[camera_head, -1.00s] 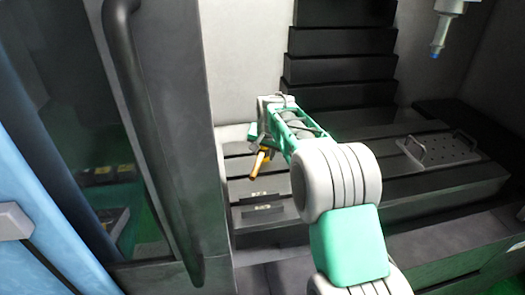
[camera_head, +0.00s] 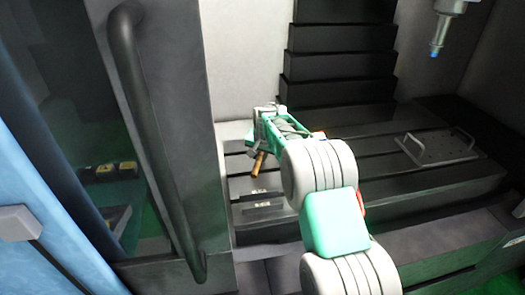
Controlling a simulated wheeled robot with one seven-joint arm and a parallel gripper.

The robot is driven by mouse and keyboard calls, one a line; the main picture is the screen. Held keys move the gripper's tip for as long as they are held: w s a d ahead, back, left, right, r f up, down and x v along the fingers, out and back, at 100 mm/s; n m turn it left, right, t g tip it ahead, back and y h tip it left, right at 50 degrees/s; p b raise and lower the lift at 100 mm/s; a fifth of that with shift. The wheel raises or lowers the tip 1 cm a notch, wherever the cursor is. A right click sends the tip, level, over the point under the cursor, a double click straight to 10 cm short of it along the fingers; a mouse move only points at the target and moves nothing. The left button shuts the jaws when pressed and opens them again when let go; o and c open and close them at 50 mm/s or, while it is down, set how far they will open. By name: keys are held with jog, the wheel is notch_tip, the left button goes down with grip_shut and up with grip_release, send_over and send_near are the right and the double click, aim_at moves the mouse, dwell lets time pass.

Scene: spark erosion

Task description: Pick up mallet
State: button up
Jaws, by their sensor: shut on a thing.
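The mallet's orange-brown handle (camera_head: 258,164) sticks out below the end of my arm and tilts down to the left. My gripper (camera_head: 254,146) is shut on the mallet, above the grey slotted bed of the machine. The fingertips are small and partly hidden by my own wrist, and I cannot make out the mallet's head clearly. A small brown bit (camera_head: 319,134) shows on the right side of my arm; I cannot tell what it belongs to.
Two dark blocks (camera_head: 264,211) lie on the bed below the mallet. A perforated plate with handles (camera_head: 437,149) lies to the right. A spindle (camera_head: 438,40) hangs at upper right. A door with a long black handle (camera_head: 160,150) stands at left.

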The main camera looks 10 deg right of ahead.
grip_shut()
dwell(0.8)
jog(key=shift+r, duration=0.1)
jog(key=shift+w+r, duration=0.1)
jog(key=shift+r, duration=0.4)
jog(key=s+r+b, duration=0.5)
jog(key=s+r, duration=0.7)
jog(key=s, duration=0.2)
jog(key=shift+d, duration=0.3)
jog(key=shift+r, duration=0.1)
